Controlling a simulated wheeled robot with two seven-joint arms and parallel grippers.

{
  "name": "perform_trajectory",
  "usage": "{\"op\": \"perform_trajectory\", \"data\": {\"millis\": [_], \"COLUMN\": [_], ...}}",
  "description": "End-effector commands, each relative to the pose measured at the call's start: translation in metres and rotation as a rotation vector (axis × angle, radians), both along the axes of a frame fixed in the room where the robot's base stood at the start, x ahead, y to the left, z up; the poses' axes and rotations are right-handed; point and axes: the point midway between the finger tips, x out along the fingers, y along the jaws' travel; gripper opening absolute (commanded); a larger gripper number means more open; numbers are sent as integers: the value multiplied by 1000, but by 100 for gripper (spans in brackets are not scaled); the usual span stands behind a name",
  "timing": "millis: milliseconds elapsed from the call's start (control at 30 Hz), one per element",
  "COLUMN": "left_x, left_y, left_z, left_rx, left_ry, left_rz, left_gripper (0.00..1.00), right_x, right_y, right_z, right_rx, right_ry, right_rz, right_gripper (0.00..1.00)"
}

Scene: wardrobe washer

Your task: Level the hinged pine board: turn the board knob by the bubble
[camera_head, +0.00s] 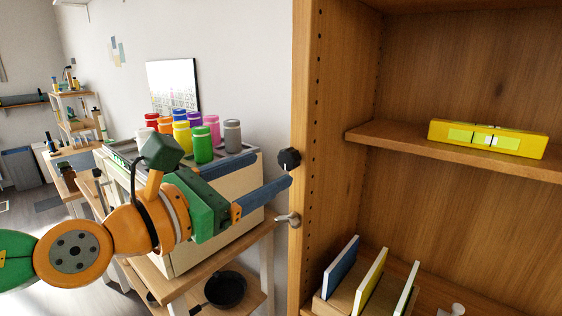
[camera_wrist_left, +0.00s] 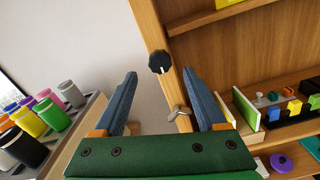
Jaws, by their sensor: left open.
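A black board knob (camera_head: 289,159) with a pale mark sits on the front edge of the wooden cabinet's left side panel. It also shows in the left wrist view (camera_wrist_left: 160,62), just beyond the fingertips and between their lines. The pine board (camera_head: 390,137) is inside the cabinet and slopes down to the right in the head picture. A yellow bubble level (camera_head: 488,139) lies on it; its pale green window shows, with the bubble near its middle, too small to read exactly. My left gripper (camera_head: 272,170) is open and empty, close to the knob, apart from it in the wrist view.
A metal lever handle (camera_head: 288,219) is on the panel below the knob. Upright books (camera_head: 342,267) stand on a lower shelf. Open air lies before the panel.

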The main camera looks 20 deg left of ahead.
Motion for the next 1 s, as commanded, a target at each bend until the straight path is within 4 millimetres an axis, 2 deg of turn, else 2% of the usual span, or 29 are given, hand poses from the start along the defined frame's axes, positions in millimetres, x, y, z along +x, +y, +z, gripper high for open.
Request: {"op": "perform_trajectory", "data": {"millis": [100,300,500,733,1000], "left_x": [19,41,49,50,49], "left_y": [-6,-14,-17,-17,-17], "left_z": [2,2,1,0,0], "left_rx": [-3,-4,-8,-8,-8], "left_ry": [7,3,2,1,2], "left_rz": [0,1,0,0,1], "left_gripper": [74,74,74,74,1], "right_x": [0,1,1,1,1], "right_y": [0,-1,-1,-1,0], "right_z": [9,15,17,17,17], "right_rx": [-1,-1,-1,-1,-1], "right_ry": [0,-1,-1,-1,-1], "right_rz": [0,0,0,0,0], "right_gripper": [72,72,72,72,72]}}
